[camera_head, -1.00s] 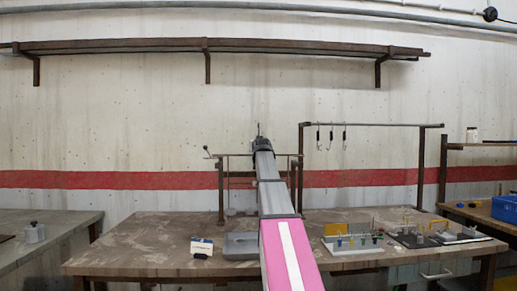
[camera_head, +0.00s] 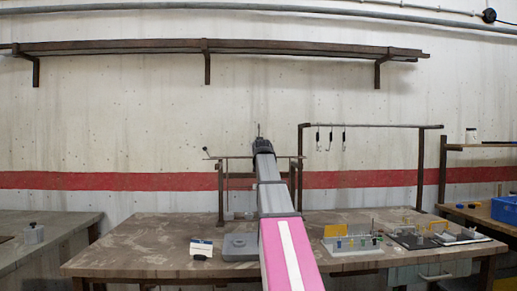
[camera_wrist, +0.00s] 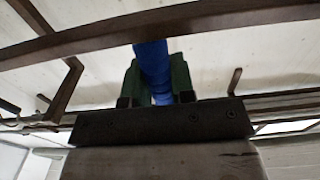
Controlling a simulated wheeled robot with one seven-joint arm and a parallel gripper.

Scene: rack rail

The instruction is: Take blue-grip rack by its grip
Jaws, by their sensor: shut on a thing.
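The blue grip (camera_wrist: 153,70) of the rack stands between the two dark green fingers of my gripper (camera_wrist: 156,80) in the wrist view. The fingers are shut on it, one on each side. A dark bar with round fixings crosses the wrist view just below the fingers; I cannot tell whether it belongs to the gripper or the rack. In the head view, the dark end of my arm (camera_head: 262,146) is up at a low rail frame (camera_head: 220,190) at the back of the table. The arm hides the grip and most of the rack there.
A taller rail (camera_head: 372,126) with 3 hooks stands at right. A long shelf (camera_head: 130,46) runs along the wall above.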

